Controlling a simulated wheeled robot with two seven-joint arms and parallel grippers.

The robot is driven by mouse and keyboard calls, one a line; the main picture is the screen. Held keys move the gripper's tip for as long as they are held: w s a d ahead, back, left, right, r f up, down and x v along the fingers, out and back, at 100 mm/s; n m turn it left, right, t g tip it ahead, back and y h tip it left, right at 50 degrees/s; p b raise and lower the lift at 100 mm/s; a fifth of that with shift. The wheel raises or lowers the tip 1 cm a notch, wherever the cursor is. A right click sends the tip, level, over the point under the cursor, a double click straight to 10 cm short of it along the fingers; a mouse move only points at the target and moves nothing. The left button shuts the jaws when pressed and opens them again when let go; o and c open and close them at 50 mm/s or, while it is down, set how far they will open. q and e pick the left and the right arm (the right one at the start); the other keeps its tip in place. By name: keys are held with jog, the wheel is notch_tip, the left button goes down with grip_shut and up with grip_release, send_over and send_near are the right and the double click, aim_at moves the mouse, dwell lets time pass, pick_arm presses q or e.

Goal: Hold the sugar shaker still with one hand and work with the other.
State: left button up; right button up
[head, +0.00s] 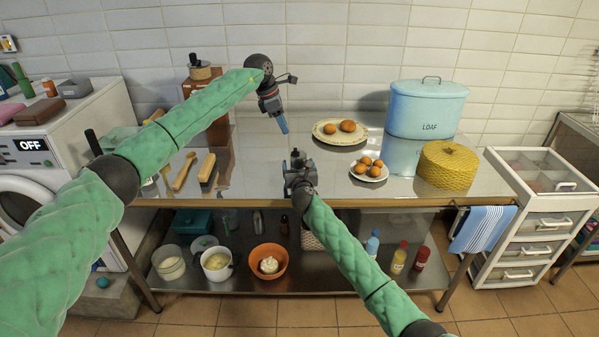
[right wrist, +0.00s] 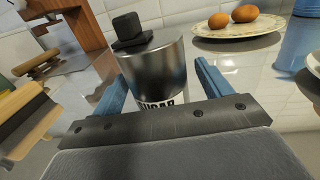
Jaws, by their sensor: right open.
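The sugar shaker (right wrist: 155,75) is a shiny metal cylinder with a black piece on top and a partly hidden white label in the right wrist view. It stands between the blue fingers of my open right gripper (right wrist: 160,92), which are spread to either side of it. In the head view my right gripper (head: 296,165) is at the table's front edge and largely hides the shaker. My left gripper (head: 282,124) hangs above the table, behind and left of the right one, with blue fingertips pointing down. It touches nothing that I can see, and its finger gap does not show.
Brushes (head: 184,172) lie at left. Bowls, including an orange one (head: 282,277), stand on the lower shelf.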

jog(key=shift+w+a, duration=0.1)
jog(key=shift+w, duration=0.75)
jog(key=c, duration=1.1)
